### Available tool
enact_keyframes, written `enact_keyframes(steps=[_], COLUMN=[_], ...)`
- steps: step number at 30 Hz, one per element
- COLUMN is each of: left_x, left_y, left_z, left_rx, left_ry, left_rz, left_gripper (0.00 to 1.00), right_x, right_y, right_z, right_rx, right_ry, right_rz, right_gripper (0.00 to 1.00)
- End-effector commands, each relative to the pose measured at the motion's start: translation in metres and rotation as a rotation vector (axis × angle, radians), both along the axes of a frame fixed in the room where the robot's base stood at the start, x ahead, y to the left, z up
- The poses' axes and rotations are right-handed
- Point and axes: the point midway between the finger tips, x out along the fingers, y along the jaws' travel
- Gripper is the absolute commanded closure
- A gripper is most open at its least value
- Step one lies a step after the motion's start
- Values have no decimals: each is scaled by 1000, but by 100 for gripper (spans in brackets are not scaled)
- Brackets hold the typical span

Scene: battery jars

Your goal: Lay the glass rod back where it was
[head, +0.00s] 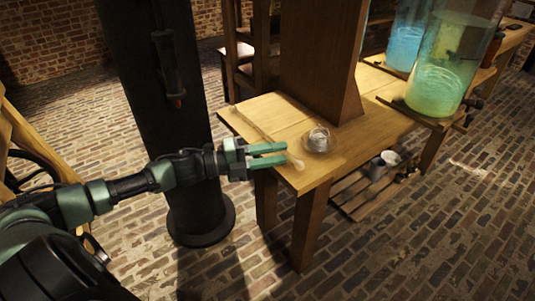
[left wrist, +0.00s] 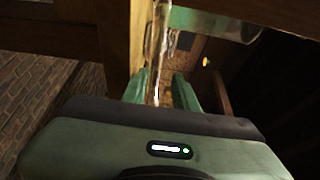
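A thin, clear glass rod (head: 297,162) appears to lie along the left part of the wooden table (head: 285,113), slanting toward its near edge. My left gripper (head: 287,153) is at that edge with its two green fingers apart. In the left wrist view, a clear rod-like length of glass (left wrist: 162,40) runs down toward the gap between the fingers (left wrist: 160,85). I cannot tell whether it touches either finger. My right gripper is not in view.
A small glass vessel on a dish (head: 318,143) stands right of my left gripper. A wooden post (head: 318,60) rises behind it. Large jars of green liquid (head: 437,85) and blue liquid (head: 404,45) stand at the right. Cups (head: 378,168) sit on a low slatted shelf (head: 360,205).

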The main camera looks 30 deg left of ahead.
Motion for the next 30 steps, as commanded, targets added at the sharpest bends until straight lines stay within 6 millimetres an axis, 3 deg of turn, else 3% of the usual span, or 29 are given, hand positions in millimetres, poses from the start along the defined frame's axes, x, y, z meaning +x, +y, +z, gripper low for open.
enact_keyframes(steps=[7, 16, 21, 30], left_x=[-22, -48, -53, -54], left_y=[21, 47, 53, 54], left_z=[-6, -2, -1, 0], left_rx=[6, 4, 2, 1], left_ry=[15, 7, 2, 0], left_rz=[3, 2, 2, 1], left_gripper=[62, 62, 62, 62], right_x=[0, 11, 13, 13], right_y=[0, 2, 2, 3], right_z=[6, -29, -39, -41], right_rx=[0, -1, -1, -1], right_ry=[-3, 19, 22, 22], right_rz=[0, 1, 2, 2], right_gripper=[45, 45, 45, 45])
